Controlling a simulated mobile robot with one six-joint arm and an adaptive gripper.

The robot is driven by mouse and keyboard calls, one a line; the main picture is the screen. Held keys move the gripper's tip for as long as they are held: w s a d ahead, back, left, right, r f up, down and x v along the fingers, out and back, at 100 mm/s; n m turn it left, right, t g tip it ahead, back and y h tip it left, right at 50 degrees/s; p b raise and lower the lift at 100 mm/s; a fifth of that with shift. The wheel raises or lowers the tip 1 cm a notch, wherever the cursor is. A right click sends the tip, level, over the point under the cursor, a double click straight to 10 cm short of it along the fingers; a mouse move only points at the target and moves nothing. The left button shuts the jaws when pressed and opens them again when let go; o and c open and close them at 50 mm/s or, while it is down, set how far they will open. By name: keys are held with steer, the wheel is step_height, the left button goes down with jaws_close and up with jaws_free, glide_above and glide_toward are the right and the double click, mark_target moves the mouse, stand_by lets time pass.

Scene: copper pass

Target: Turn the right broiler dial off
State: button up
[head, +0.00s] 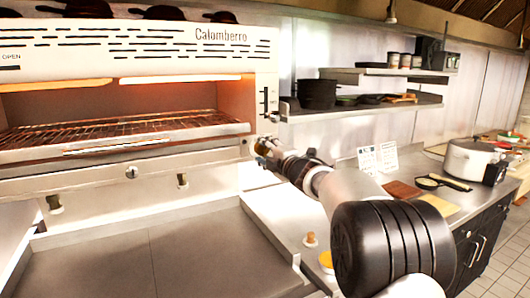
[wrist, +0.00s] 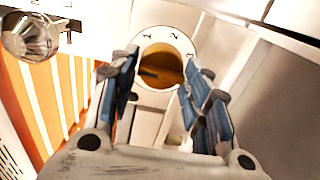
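The broiler (head: 215,62), marked "Calomberro", fills the left of the head view, with its glowing cavity and rack. In the wrist view a round dial with a pale numbered ring (wrist: 183,44) and a brassy centre (wrist: 160,68) lies ahead, between the finger lines. My gripper (wrist: 160,72) is open, with one blue-padded finger on each side of the dial's centre. I cannot tell whether either finger touches it. In the head view my gripper (head: 264,148) is at the broiler's lower right front corner, and the dial is hidden there.
A chrome knob (wrist: 30,36) is at the upper left of the wrist view. A steel shelf (head: 350,108) with pans is right of the broiler. A counter (head: 400,160) with a large pot (head: 470,160) extends right. A flat steel surface (head: 150,250) lies below the broiler.

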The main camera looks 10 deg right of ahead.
steer(key=shift+o, duration=1.3)
steer(key=v, duration=1.2)
